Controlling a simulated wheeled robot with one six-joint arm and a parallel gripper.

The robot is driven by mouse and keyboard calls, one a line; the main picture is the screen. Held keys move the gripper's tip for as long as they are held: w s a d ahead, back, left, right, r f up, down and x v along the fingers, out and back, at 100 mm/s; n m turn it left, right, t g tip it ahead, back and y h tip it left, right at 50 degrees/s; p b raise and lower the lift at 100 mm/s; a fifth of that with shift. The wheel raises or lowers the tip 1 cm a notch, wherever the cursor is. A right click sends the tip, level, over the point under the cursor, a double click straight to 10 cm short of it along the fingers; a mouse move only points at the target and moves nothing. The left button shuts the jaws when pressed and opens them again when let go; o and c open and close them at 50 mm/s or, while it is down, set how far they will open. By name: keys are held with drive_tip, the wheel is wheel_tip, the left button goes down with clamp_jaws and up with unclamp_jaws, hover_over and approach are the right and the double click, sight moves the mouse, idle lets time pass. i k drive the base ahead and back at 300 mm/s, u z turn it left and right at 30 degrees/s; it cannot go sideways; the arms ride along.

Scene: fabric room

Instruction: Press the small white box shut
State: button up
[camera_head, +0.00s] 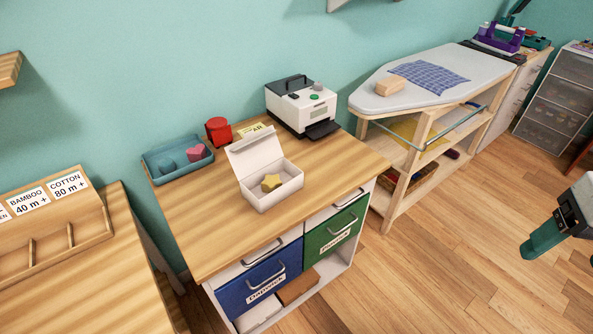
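The small white box (273,193) sits on the wooden top of the cabinet. Its lid (256,149) stands up and open, tilted back. A yellow star-shaped piece (271,183) lies inside the box. My gripper (541,240) is at the right edge of the view, over the floor and far from the box. Its teal end points down and left, and I cannot tell whether its fingers are apart.
A teal tray (176,168) with a pink piece (196,152), a red container (218,131) and a white machine (302,104) stand behind and beside the box. The cabinet top (215,225) in front is bare. An ironing board (420,92) stands to the right.

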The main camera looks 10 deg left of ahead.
sight(247, 156)
drive_tip(key=u, duration=0.6)
drive_tip(key=k, duration=0.65)
drive_tip(key=u, duration=0.55)
drive_tip(key=i, duration=1)
drive_tip(key=z, duration=0.65)
